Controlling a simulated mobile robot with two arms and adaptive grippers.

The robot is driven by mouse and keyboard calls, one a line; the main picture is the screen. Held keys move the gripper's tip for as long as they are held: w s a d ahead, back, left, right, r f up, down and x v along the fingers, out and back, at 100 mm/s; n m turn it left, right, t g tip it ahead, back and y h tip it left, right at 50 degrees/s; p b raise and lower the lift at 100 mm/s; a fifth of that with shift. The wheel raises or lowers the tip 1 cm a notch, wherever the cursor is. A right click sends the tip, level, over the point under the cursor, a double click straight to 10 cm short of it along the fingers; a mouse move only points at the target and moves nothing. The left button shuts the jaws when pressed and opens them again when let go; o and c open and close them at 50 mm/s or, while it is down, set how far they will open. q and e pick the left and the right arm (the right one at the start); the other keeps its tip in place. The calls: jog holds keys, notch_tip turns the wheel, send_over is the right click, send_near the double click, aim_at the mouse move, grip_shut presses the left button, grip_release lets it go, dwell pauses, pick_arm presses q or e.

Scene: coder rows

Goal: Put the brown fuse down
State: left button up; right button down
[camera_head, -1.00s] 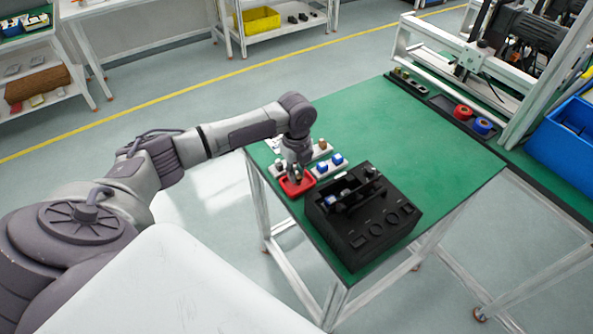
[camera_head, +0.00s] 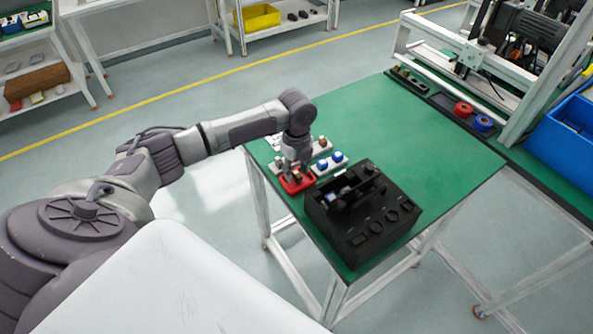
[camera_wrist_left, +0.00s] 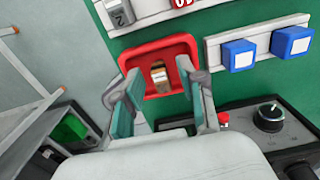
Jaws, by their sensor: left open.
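The brown fuse (camera_wrist_left: 159,75) lies in a small red tray (camera_wrist_left: 127,57) in the left wrist view. My left gripper (camera_wrist_left: 165,103) is open, with one finger on each side of the tray's middle and a gap between the fingers and the fuse. In the head view my left gripper (camera_head: 297,172) is over the red tray (camera_head: 309,183) at the left side of the green table (camera_head: 430,150). The fuse is small and partly covered by the fingers there. My right gripper is not in view.
A black device box with knobs (camera_head: 362,220) stands close to the right of the tray. White rails with blue blocks (camera_wrist_left: 238,55) lie just beyond the tray. Red and blue tape rolls (camera_head: 463,111) sit at the back. The table's middle right is clear.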

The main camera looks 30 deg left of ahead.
pick_arm(q)
notch_tip(320, 180, up, 12)
jog(key=b, duration=0.1)
jog(key=shift+f, duration=0.2)
dwell(0.5)
